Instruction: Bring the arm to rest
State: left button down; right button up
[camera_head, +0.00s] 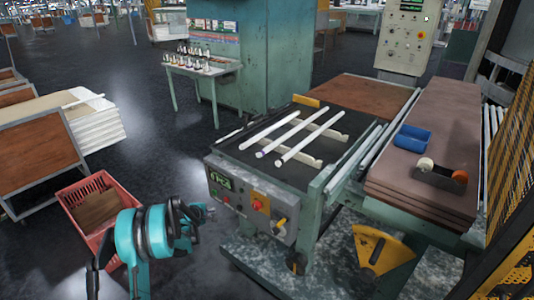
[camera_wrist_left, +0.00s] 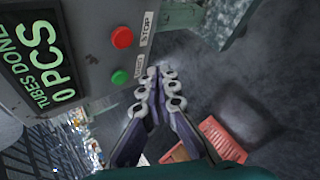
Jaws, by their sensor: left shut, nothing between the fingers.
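My left gripper (camera_head: 205,212) is in front of the machine's control panel (camera_head: 240,197), at its left side in the head view. In the left wrist view its fingers (camera_wrist_left: 158,75) are together and empty, close to the panel's green button (camera_wrist_left: 121,77). A red button (camera_wrist_left: 122,37) marked STOP is beside the green one. The panel's display (camera_wrist_left: 37,62) reads "TUBES DONE 0 PCS". Whether the fingers touch the panel cannot be told. My right gripper is not in view.
Several glass tubes (camera_head: 270,131) lie on notched rails on the black machine top. A red crate (camera_head: 92,238) stands on the floor near my left arm.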

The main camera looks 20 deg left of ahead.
pick_arm(q)
jog(key=s+d+r+m+g, duration=0.1)
jog(key=s+d+r+m, duration=0.45)
jog(key=d+r, duration=0.35)
jog(key=s+d+r+m, duration=0.4)
jog(key=s+d+r, duration=0.2)
jog(key=d+r, duration=0.25)
jog(key=s+d+m, duration=0.3)
jog(key=s, duration=0.5)
jog(key=s+d+r+m+g, duration=0.1)
jog(key=s+d+m, duration=0.3)
jog(key=s, duration=0.4)
jog(key=s+d+r+m, duration=0.1)
jog(key=s+d+m, duration=0.2)
jog(key=s, duration=0.6)
jog(key=shift+d+m+g, duration=0.3)
jog(key=shift+m, duration=0.25)
